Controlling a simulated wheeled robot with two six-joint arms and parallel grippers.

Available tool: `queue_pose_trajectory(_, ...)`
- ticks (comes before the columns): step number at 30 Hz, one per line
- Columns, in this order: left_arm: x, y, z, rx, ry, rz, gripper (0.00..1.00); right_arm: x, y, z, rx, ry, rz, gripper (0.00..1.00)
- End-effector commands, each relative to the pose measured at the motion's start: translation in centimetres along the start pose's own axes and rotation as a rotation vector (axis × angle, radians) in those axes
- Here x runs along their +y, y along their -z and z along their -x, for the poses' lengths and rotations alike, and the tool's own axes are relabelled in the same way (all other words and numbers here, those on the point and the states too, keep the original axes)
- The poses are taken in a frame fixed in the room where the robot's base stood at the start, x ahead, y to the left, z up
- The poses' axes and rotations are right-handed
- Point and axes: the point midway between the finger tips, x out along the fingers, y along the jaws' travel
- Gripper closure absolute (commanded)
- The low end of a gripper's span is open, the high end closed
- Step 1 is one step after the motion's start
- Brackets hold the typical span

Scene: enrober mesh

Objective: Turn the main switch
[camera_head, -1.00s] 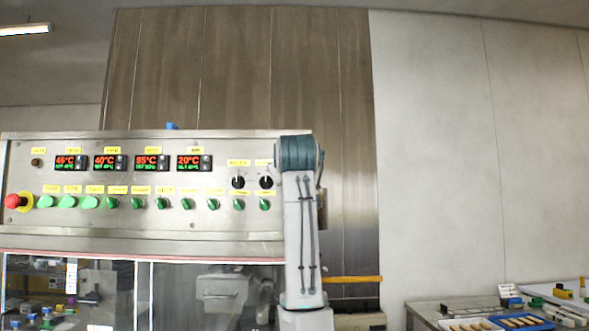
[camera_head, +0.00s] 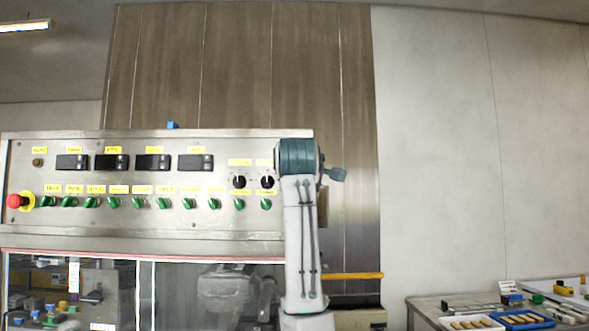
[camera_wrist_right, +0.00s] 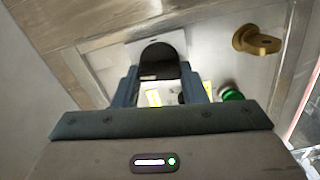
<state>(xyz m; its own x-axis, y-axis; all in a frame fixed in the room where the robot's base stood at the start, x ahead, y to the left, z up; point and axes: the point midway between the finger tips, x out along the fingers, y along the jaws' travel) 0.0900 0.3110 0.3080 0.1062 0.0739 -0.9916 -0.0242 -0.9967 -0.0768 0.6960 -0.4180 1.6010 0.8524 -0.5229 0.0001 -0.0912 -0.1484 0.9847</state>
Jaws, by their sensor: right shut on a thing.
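The main switch (camera_wrist_right: 158,56) shows in the right wrist view as a dark rounded knob on a light plate (camera_wrist_right: 178,40). My right gripper (camera_wrist_right: 158,76) is shut on it, with one finger on each side. In the head view my right arm stands upright at the right end of the control panel (camera_head: 130,225); its fingers and the switch cannot be seen there. My left gripper is in neither view.
The panel carries dark displays (camera_head: 112,162), a row of green knobs (camera_head: 163,203) and a red emergency button (camera_head: 14,201). A brass-coloured fitting (camera_wrist_right: 257,40) is beside the switch. Trays (camera_head: 470,324) lie on a table at the lower right.

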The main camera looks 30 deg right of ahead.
Motion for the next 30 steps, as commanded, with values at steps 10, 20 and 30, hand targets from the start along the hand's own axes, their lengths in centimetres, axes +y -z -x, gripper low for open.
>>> queue_pose_trajectory(10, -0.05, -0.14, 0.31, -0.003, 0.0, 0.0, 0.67, 0.03, 0.01, 0.03, 0.001, -0.002, 0.157, 0.85)
queue_pose_trajectory(20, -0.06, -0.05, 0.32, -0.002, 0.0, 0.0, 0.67, -0.03, 0.0, 0.02, 0.001, -0.002, 0.192, 0.85)
queue_pose_trajectory(30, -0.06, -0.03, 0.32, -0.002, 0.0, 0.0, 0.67, -0.05, -0.01, 0.01, 0.0, -0.001, 0.191, 0.48)
